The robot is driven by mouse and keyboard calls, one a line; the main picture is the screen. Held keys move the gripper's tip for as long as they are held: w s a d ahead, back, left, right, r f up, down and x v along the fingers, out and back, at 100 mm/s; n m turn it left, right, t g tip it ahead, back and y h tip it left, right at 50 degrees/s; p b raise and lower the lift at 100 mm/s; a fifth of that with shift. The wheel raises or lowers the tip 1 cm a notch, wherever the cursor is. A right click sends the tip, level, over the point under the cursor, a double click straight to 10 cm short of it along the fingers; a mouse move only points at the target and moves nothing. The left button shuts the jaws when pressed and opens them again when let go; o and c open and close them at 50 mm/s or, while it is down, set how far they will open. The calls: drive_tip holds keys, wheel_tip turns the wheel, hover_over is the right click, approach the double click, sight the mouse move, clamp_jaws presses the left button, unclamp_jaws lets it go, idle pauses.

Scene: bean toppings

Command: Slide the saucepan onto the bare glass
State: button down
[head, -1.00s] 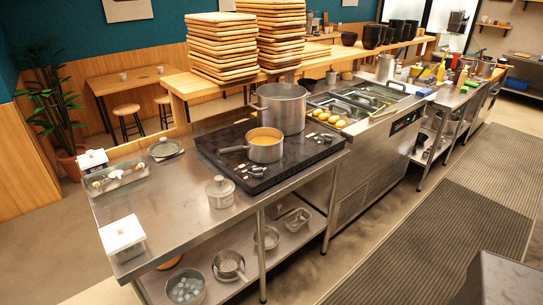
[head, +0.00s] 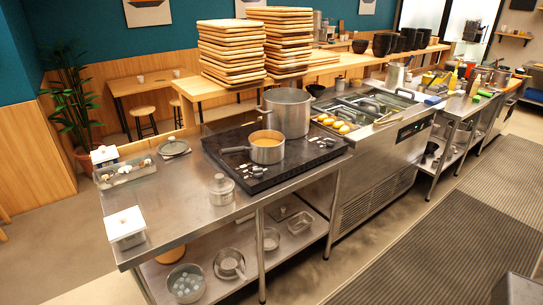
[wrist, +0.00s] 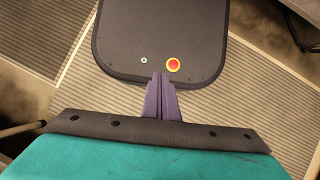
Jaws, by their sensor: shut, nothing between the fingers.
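The saucepan (head: 267,152) is a small metal pan of orange-brown contents, upright on the black glass cooktop (head: 222,166), its handle pointing left. A large steel pot (head: 287,111) stands behind it on the same cooktop. My gripper (wrist: 161,78) shows only in the wrist view. Its purple fingers are together and empty, above my own dark base, far from the cooktop. The saucepan is not in the wrist view.
Control knobs (head: 254,173) line the cooktop's front edge. A topping station (head: 395,140) adjoins at right. Floor in front is clear.

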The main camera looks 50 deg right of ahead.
drive_tip(key=shift+d, duration=0.25)
drive_tip(key=w+d+r+m+t+p, duration=0.25)
drive_tip(key=w+d+m+t, duration=0.45)
drive_tip(key=w+d, duration=0.65)
drive_tip(key=w+d+r+m+t+h, duration=0.1)
drive_tip(key=w+d+r+m, duration=0.15)
drive_tip(key=d, duration=0.35)
drive_tip(key=w+d+r+m+t+h+p, duration=0.1)
drive_tip(key=w+d+r+m, duration=0.2)
drive_tip(key=d, duration=0.4)
drive_tip(key=w+d+r+m+t+h, duration=0.1)
drive_tip(key=d+r+m, duration=0.1)
drive_tip(key=d+r, duration=0.3)
drive_tip(key=s+d+r+m+t+h+p, duration=0.1)
drive_tip(key=s+d+r+m+h, duration=0.2)
drive_tip(key=d+r, duration=0.6)
drive_tip(key=d+r+m+t+h+p, duration=0.1)
drive_tip(key=d+r+m+t+h, duration=0.3)
drive_tip(key=d, duration=1)
drive_tip(key=d+r+m+t+h+p, duration=0.1)
drive_tip(key=d+r+m+h+p, duration=0.1)
drive_tip(key=r, duration=0.9)
drive_tip(key=s+d+r+m+t+h+p, duration=0.1)
drive_tip(key=d+r+m, duration=0.3)
drive_tip(key=r, duration=0.7)
drive_tip(key=shift+d+r+m+h+p, duration=0.15)
drive_tip(key=shift+r+m+h+p, duration=0.35)
drive_tip(key=shift+p, duration=0.4)
